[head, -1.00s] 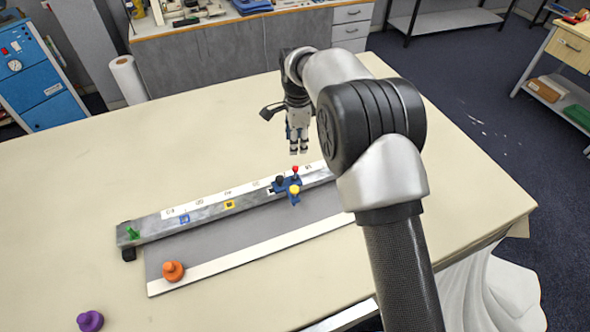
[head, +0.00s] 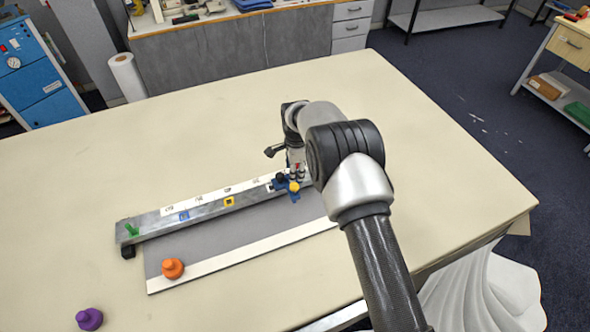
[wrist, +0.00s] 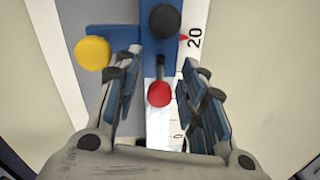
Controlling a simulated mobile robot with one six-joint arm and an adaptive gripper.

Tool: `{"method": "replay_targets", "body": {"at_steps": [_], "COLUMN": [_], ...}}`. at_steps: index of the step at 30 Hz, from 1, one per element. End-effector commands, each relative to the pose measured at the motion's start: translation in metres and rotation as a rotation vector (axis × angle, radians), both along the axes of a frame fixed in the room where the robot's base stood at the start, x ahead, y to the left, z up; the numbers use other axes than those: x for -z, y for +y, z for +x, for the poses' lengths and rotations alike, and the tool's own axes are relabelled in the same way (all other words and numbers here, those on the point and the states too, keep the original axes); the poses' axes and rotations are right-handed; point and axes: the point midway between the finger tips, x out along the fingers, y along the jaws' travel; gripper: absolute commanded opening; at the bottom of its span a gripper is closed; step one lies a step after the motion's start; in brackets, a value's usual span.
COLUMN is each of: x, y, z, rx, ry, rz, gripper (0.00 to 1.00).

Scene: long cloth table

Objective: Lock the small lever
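A blue carriage (head: 282,187) sits on a long metal rail (head: 208,211) with a printed scale. In the wrist view the carriage (wrist: 160,60) bears a black knob (wrist: 165,21), a yellow knob (wrist: 93,53) and a small lever with a red ball (wrist: 159,93). The red ball lies between my two fingers, with a gap visible on each side. My gripper (wrist: 158,82) is open. In the head view my gripper (head: 297,172) is down at the carriage and largely hides the red ball. The yellow knob (head: 294,187) stays visible there.
An orange knobbed piece (head: 172,269) sits on the grey plate in front of the rail. A purple one (head: 89,319) stands on the cloth table (head: 110,190). A green piece (head: 132,230) is at the rail's left end. The table behind the rail is clear.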

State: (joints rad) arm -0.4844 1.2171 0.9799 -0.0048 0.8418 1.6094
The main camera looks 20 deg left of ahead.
Motion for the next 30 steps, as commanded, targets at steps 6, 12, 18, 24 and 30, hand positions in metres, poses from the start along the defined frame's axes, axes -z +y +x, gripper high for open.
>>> {"method": "replay_targets", "body": {"at_steps": [6, 12, 18, 24, 30], "x": [0.0069, 0.0067, 0.0066, 0.0066, 0.0066], "y": [0.0003, 0.0003, 0.0002, 0.0002, 0.0002], "z": [0.0005, 0.0005, 0.0004, 0.0004, 0.0004], "rx": [0.000, 0.000, 0.000, 0.000, 0.000], "ry": [0.000, 0.000, 0.000, 0.000, 0.000], "rz": [0.000, 0.000, 0.000, 0.000, 0.000], "gripper": [0.38, 0.36, 0.22, 0.09, 0.00]}}
